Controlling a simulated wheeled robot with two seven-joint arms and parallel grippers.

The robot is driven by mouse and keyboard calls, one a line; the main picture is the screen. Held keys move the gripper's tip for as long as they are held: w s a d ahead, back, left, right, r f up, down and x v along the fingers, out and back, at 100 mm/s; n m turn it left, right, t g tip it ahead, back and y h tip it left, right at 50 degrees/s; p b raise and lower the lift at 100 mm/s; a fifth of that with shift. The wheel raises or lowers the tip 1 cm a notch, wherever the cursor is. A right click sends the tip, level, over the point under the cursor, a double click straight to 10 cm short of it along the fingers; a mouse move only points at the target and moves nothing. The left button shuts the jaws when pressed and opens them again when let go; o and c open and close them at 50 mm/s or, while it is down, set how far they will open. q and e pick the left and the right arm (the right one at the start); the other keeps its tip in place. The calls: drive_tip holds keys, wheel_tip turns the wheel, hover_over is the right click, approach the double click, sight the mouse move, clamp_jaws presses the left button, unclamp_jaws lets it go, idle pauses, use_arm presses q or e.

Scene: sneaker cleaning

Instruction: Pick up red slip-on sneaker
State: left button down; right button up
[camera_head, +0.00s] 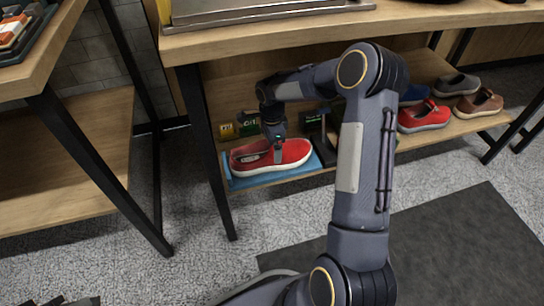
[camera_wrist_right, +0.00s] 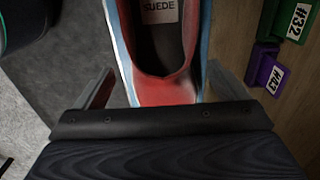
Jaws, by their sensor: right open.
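A red slip-on sneaker (camera_head: 295,152) with a white sole lies on a blue mat (camera_head: 240,183) on the lower shelf. My right gripper (camera_head: 278,152) is down at the sneaker. In the wrist view its open fingers (camera_wrist_right: 157,88) stand on either side of the shoe's near end; contact is unclear. A dark piece at the bottom left edge (camera_head: 72,300) seems to be my left gripper, mostly cut off.
Another red shoe (camera_head: 424,117) stands on the same shelf to the right, near grey (camera_head: 456,85) and brown (camera_head: 478,103) shoes. Small tagged blocks, green (camera_wrist_right: 297,22) and purple (camera_wrist_right: 267,72), are beside the sneaker. The tabletop (camera_head: 270,36) overhangs the shelf; a table leg (camera_head: 207,150) stands left.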

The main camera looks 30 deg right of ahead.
wheel_tip(320, 180, down, 5)
drive_tip(key=shift+a+r+b, duration=0.1)
drive_tip(key=shift+r+b, duration=0.05)
drive_tip(key=shift+b, duration=1.1)
drive_tip(key=shift+r, duration=0.1)
drive_tip(key=c, duration=1.2)
